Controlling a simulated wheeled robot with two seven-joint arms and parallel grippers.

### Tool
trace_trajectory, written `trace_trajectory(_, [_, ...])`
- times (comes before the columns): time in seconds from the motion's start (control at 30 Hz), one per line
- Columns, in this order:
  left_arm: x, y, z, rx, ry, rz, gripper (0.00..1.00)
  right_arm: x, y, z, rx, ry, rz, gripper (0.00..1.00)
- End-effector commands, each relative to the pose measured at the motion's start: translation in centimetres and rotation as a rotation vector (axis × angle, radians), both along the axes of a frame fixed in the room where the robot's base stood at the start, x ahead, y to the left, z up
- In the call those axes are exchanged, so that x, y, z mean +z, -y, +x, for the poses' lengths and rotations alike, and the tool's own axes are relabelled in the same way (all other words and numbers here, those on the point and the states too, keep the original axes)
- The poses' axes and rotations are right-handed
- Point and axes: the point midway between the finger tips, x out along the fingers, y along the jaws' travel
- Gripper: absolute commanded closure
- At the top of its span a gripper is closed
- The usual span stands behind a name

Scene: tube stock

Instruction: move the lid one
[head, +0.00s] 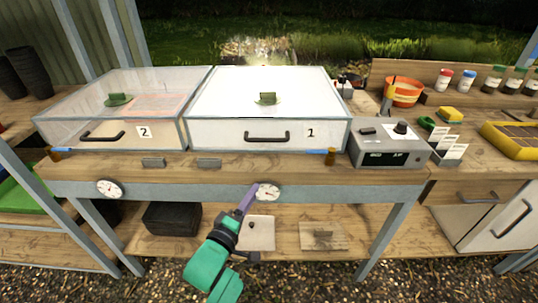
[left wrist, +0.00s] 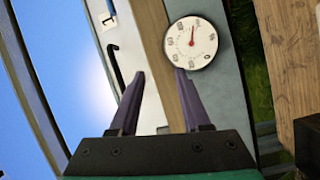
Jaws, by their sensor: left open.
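The lid of box 1 (head: 225,88) is a pale, cloudy panel on the right-hand of two boxes on the bench. A small green block on a round base (head: 267,98) sits at its middle. The front of box 1 (head: 225,134) carries a black bar handle (head: 267,137) and a label "1"; a pale front with a dark handle also shows in the left wrist view (left wrist: 114,56). My left gripper (head: 246,195) is open and empty, in front of the bench edge and below box 1, beside a round dial (head: 268,192). In the left wrist view its fingers (left wrist: 160,78) are apart.
Box 2 (head: 165,132), with a clear lid, stands directly left. A grey control unit (head: 388,145) stands right of box 1. An orange pot (head: 404,93) and a yellow tray (head: 513,142) are further right. Small blocks lie along the bench's front edge.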

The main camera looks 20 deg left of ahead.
Motion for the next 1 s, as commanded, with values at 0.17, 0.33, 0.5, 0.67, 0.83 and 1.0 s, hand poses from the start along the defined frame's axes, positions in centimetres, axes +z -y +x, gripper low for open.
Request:
trace_trajectory(0.17, [7.6, -0.5, -0.9, -0.005, 0.146, -0.193, 0.53, -0.8, 0.0, 0.0, 0.000, 0.000, 0.000, 0.50])
trace_trajectory(0.33, [8.4, -0.1, 1.3, -0.006, 0.150, -0.197, 0.53, -0.3, 0.0, 0.0, 0.000, 0.000, 0.000, 0.50])
trace_trajectory(0.5, [9.2, 0.5, 5.8, -0.006, 0.150, -0.196, 0.53, 0.1, 0.0, 0.0, 0.000, 0.000, 0.000, 0.50])
trace_trajectory(0.67, [9.7, 1.2, 9.9, -0.005, 0.147, -0.196, 0.53, 0.2, 0.0, 0.0, 0.000, 0.000, 0.000, 0.50])
trace_trajectory(0.83, [10.1, 1.6, 12.6, -0.005, 0.146, -0.195, 0.53, 0.1, 0.0, 0.0, 0.000, 0.000, 0.000, 0.50])
trace_trajectory(1.0, [10.1, 1.7, 13.2, -0.006, 0.145, -0.196, 0.53, 0.1, -0.1, 0.0, 0.000, 0.000, 0.001, 0.50])
